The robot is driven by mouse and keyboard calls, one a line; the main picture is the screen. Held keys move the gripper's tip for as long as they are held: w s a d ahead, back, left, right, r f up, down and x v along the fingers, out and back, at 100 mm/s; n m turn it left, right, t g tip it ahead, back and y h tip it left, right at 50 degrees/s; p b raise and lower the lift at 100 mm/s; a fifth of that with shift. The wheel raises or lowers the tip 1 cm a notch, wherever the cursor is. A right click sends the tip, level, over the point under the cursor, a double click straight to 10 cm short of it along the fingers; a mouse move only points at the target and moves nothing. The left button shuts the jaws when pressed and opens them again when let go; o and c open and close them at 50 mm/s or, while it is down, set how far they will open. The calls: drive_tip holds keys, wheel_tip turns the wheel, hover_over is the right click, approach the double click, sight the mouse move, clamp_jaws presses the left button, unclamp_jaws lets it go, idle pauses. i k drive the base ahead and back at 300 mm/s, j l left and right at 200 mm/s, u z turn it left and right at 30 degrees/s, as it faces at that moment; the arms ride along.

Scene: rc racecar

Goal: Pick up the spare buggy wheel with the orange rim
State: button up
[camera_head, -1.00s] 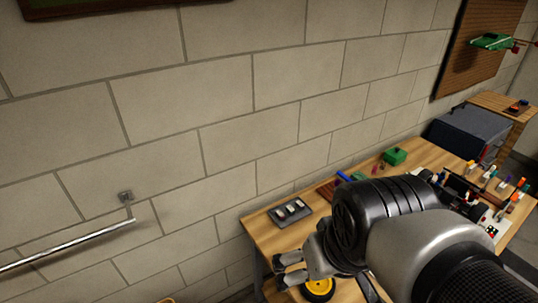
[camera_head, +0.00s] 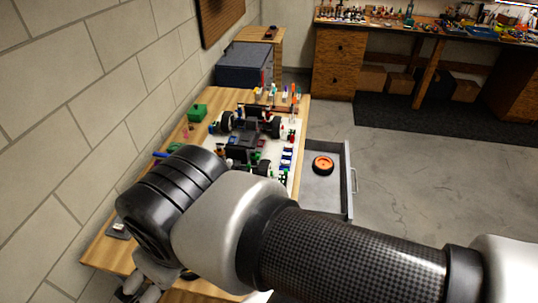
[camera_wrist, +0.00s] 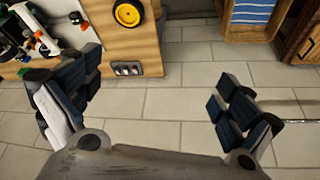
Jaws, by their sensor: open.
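A wheel with an orange rim and dark tyre (camera_head: 323,165) lies flat in an open grey drawer (camera_head: 322,204) at the right side of the workbench, in the head view. My gripper (camera_wrist: 155,95) is open and empty in the wrist view, its two fingers wide apart over floor tiles. In the head view my gripper shows only partly at the lower left, far from the orange-rimmed wheel, with my arm across the foreground. A different wheel with a yellow rim (camera_wrist: 128,13) lies on the workbench top in the wrist view.
The concrete floor (camera_head: 415,195) right of the drawer is clear. Another bench stands at the back.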

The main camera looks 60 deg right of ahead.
sight(324, 166)
drive_tip(key=z, duration=2.45)
drive_tip(key=i+l+u, duration=0.1)
drive_tip(key=l, duration=0.25)
drive_tip(key=i+l+u, duration=0.25)
drive_tip(key=l, duration=0.4)
drive_tip(key=i+l+u, duration=0.1)
drive_tip(key=l, duration=0.3)
drive_tip(key=i+l+u, duration=0.1)
drive_tip(key=l, duration=0.25)
drive_tip(key=i+l+u, duration=0.1)
drive_tip(key=i+u, duration=0.2)
drive_tip(key=i, duration=0.6)
